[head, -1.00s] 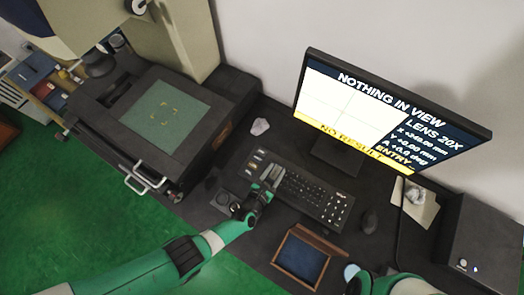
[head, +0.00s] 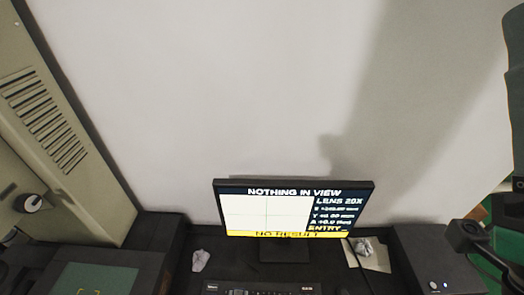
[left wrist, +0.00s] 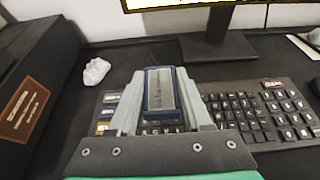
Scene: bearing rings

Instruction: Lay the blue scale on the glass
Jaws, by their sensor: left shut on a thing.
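The blue scale (left wrist: 151,117), a dark blue block with a grey strip face, is between the two fingers of my left gripper (left wrist: 162,98) in the left wrist view. My left gripper is not visible in the head view. The greenish glass (head: 105,280) of the measuring machine shows only in part at the bottom left of the head view, with corner marks on it. My right gripper cannot be made out.
The monitor (head: 265,212) reads "NOTHING IN VIEW" and "NO RESULT". A crumpled white piece (left wrist: 96,71) lies to the left, near the machine's dark side (left wrist: 38,70). A black box (head: 430,262) stands at right.

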